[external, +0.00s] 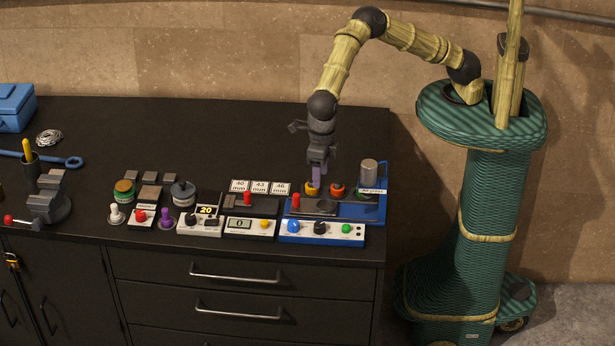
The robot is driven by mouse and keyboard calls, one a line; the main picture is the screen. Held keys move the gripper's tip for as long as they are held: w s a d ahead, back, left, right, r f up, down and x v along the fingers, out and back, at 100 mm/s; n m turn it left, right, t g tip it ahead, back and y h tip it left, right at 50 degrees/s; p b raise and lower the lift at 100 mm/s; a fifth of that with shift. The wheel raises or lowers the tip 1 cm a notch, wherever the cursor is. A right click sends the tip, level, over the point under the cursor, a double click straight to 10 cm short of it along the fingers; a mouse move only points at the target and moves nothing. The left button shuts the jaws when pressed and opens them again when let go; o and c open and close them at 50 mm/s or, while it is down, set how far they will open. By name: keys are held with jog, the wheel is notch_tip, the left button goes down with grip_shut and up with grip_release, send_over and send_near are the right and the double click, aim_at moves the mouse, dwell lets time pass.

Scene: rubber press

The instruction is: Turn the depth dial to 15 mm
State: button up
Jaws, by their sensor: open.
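No depth marking is readable, so I cannot tell which control is the depth dial. A black knob (320,228) sits on the front panel of the blue press-like unit (375,212). Another dark knob (190,219) sits on a small white-fronted box at the left, below a display reading 20 (206,210). My gripper (316,184) points down over the back of the blue unit, close to a yellow round part (312,190). Its fingers look purple and are open. Whether they touch the yellow part is hard to tell.
The blue unit carries a blue button (293,226), a green button (346,229), a red lever (295,201) and a metal cylinder (370,172). A box with a 0 display (240,223) stands to its left. The rear of the dark bench (200,130) is clear.

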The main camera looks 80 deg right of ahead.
aim_at(319, 224)
jog(key=f+p, duration=0.2)
jog(key=f, duration=0.3)
jog(key=f+p, duration=0.1)
jog(key=f, duration=0.5)
jog(key=a+f+p, duration=0.1)
jog(key=f+p, duration=0.1)
jog(key=f, duration=0.4)
jog(key=shift+w+p, duration=0.1)
jog(key=shift+p, duration=0.25)
jog(key=shift+c, duration=0.4)
jog(key=c, duration=0.9)
